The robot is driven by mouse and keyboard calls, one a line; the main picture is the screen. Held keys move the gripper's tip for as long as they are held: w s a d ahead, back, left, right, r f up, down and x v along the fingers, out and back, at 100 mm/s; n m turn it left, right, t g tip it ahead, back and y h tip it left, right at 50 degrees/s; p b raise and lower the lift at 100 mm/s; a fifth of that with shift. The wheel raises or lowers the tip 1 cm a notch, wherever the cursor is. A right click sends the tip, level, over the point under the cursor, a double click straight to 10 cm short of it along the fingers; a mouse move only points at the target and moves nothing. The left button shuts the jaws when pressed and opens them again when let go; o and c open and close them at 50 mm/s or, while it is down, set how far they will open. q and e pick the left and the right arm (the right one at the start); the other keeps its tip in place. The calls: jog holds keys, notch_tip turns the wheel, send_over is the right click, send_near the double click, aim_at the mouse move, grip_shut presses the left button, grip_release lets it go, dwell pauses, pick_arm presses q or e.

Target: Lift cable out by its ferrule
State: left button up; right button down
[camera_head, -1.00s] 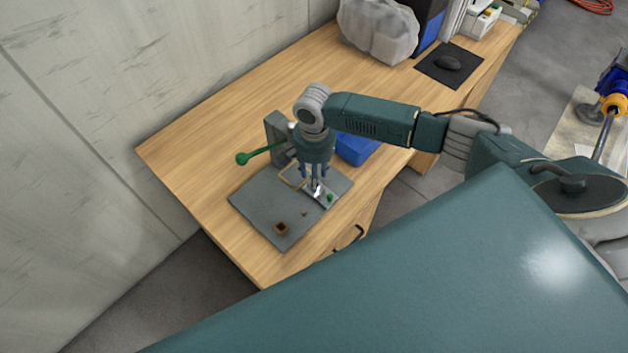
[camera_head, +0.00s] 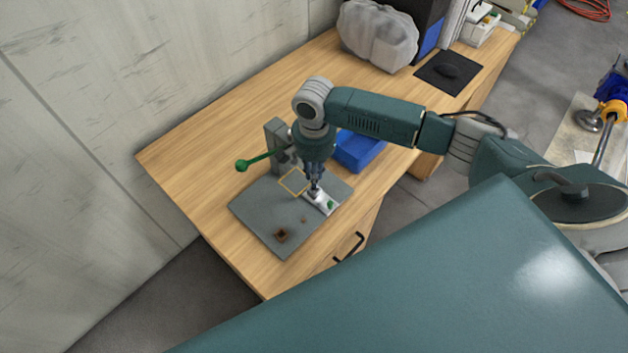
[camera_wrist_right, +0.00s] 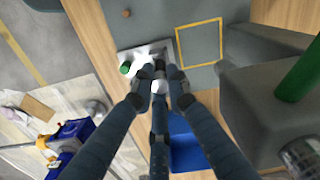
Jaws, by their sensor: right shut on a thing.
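My right gripper (camera_head: 314,186) points down over a small silver fixture (camera_head: 324,204) with a green knob. Its fingers are closed together. In the right wrist view, the three fingertips (camera_wrist_right: 160,78) meet around a small pale piece (camera_wrist_right: 160,87), which looks like the cable's ferrule. The fingers hide most of it, and I cannot make out the rest of the cable. The silver fixture also shows in the right wrist view (camera_wrist_right: 140,57), close beside the fingertips. I cannot tell whether the held piece is clear of it. My left gripper is not in view.
A grey press with a green-knobbed lever (camera_head: 242,165) stands behind. A blue bin (camera_head: 357,151) is to the right. The wooden table's left part is clear.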

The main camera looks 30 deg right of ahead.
notch_tip(320, 180, up, 17)
jog(key=b, duration=0.2)
jog(key=shift+f, duration=0.15)
jog(key=shift+p, duration=0.8)
dwell(0.7)
